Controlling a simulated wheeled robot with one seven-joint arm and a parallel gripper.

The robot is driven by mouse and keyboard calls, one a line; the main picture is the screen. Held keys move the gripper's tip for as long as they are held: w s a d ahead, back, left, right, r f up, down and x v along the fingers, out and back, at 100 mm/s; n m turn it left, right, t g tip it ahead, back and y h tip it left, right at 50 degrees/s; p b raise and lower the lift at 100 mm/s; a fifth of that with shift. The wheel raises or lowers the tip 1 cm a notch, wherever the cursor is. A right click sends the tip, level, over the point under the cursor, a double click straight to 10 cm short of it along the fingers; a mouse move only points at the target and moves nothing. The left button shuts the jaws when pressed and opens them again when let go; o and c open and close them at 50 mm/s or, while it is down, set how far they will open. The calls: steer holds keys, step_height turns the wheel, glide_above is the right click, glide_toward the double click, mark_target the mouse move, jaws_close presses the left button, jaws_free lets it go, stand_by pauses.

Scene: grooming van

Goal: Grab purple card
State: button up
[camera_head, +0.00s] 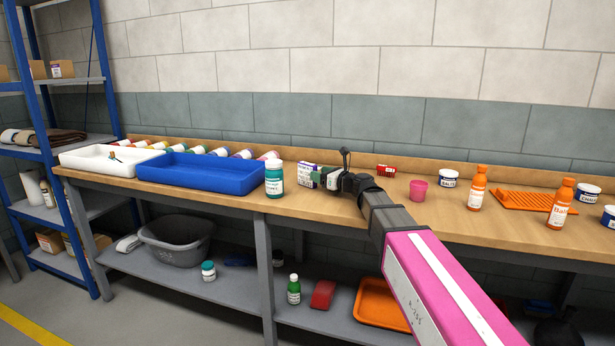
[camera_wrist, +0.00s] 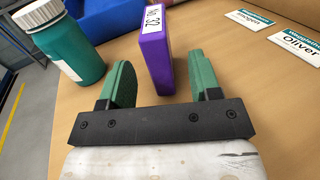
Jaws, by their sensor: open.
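The purple card (camera_wrist: 155,62) stands upright on the workbench in the wrist view, a thin block with a white label reading "No 32" on its top. My gripper (camera_wrist: 160,78) is open, with one green finger on each side of the card. A gap shows between the card and both fingers, and I see no contact. In the head view my gripper (camera_head: 328,178) is at the middle of the bench. A small purple and white item (camera_head: 307,170) shows just left of it there, partly hidden by my gripper.
A teal bottle with a white cap (camera_head: 274,180) stands close on the left, also in the wrist view (camera_wrist: 66,48). A blue tray (camera_head: 205,180) lies beyond it. Name cards, one reading "Oliver" (camera_wrist: 298,44), lie to the right. A pink cup (camera_head: 418,191) stands farther right.

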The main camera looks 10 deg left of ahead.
mark_target(309, 170)
steer(key=x, duration=0.5)
steer(key=shift+a+r, duration=0.1)
steer(key=shift+a, duration=0.25)
steer(key=c, duration=1)
